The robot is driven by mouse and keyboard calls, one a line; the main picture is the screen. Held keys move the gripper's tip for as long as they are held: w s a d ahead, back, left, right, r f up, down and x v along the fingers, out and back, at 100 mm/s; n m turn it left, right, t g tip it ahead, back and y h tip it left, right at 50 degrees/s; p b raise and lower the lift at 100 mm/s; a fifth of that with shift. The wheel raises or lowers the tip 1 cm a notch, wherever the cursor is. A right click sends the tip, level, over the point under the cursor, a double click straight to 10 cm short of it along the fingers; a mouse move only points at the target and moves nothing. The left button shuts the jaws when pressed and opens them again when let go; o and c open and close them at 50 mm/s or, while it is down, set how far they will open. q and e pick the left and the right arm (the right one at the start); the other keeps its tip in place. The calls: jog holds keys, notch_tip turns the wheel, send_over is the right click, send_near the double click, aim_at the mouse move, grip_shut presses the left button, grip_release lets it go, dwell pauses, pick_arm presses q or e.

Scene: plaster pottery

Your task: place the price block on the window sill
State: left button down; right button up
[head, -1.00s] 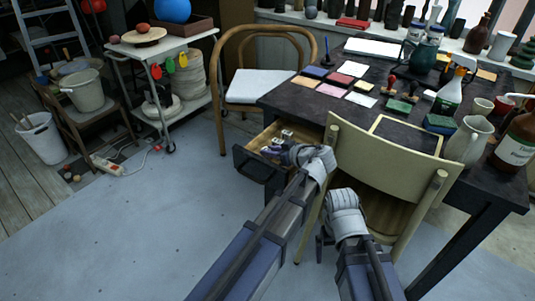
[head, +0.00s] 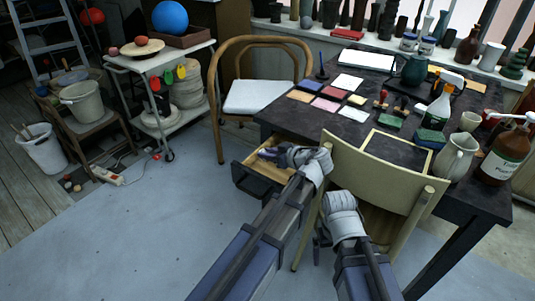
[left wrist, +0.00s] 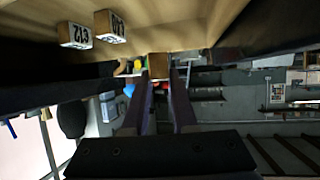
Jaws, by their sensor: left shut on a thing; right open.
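My left gripper (head: 273,153) is at the open table drawer (head: 262,181), reaching over its contents. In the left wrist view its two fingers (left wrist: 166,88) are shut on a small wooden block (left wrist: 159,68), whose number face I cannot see. Two other price blocks, white-faced with dark figures, lie on the pale wooden drawer bottom: one reading £12 (left wrist: 75,35) and one partly readable (left wrist: 110,26). The window sill (head: 455,59) runs along the back behind the table, crowded with bottles and pots. My right gripper (head: 318,241) is open and empty, low beside the chair.
A cream chair (head: 385,175) stands against the table front, close to my arms. The dark table (head: 290,118) carries coloured tiles, a spray bottle (head: 439,108), a jug (head: 455,157) and a brown bottle (head: 505,157). A bentwood chair (head: 222,110) stands left; the floor in front is clear.

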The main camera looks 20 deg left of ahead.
pick_arm(q)
notch_tip(320, 180, up, 4)
jog(key=p, duration=0.3)
jog(key=shift+r, duration=0.2)
jog(key=shift+r, duration=0.1)
